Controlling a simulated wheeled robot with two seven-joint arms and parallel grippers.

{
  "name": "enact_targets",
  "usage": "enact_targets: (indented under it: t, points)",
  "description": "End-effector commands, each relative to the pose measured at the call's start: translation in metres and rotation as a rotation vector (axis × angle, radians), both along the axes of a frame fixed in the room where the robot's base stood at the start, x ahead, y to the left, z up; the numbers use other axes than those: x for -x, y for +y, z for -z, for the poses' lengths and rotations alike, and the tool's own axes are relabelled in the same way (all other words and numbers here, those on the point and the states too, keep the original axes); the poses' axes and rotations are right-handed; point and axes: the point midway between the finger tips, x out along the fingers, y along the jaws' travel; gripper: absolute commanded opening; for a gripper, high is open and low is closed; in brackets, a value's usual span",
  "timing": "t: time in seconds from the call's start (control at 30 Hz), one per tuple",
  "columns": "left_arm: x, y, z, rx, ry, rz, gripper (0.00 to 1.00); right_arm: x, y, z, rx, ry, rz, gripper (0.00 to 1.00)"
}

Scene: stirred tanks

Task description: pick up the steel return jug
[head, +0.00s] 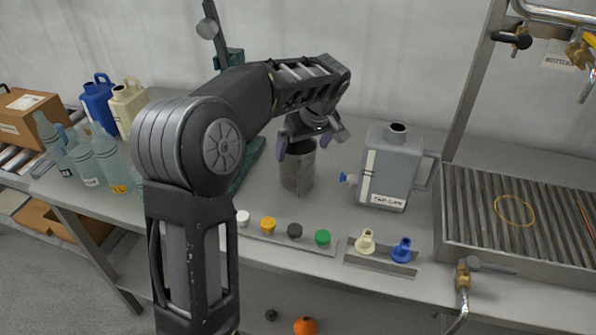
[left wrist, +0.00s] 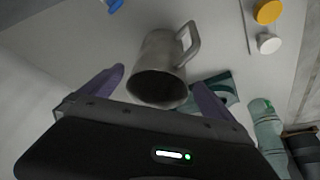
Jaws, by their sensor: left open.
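The steel return jug (head: 298,172) stands upright on the bench, left of the grey tap can, in the head view. In the left wrist view the jug (left wrist: 158,66) shows its open mouth toward the camera and its handle at the upper right. My left gripper (head: 306,146) is open at the jug's upper part, with its purple-grey fingers apart. In the left wrist view the fingers of the left gripper (left wrist: 160,88) lie on either side of the jug's mouth. I cannot tell whether they touch it. The right gripper is not in view.
The grey tap can (head: 392,168) stands close right of the jug. Several coloured caps (head: 295,231) line the bench's front. A ribbed drain tray (head: 515,214) is at the right. Bottles (head: 111,160) and jerrycans (head: 128,106) stand at the left. A green stand base (head: 246,165) is beside the jug.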

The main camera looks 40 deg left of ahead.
Motion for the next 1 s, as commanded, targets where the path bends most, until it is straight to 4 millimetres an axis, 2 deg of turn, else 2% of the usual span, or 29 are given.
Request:
enact_targets:
  t: [0.13, 0.4, 0.77, 1.0]
  points:
    - [0.0, 0.001, 0.003, 0.0, 0.001, 0.0, 1.0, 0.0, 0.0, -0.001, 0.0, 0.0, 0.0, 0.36]
    - [-0.004, 0.009, 0.024, 0.0, 0.002, 0.001, 1.0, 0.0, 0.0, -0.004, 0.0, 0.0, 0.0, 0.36]
    - [-0.005, 0.011, 0.029, -0.001, 0.003, 0.0, 1.0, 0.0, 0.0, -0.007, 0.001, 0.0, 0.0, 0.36]
    - [-0.011, 0.023, 0.06, 0.0, 0.005, -0.002, 1.0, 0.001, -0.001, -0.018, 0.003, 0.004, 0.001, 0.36]
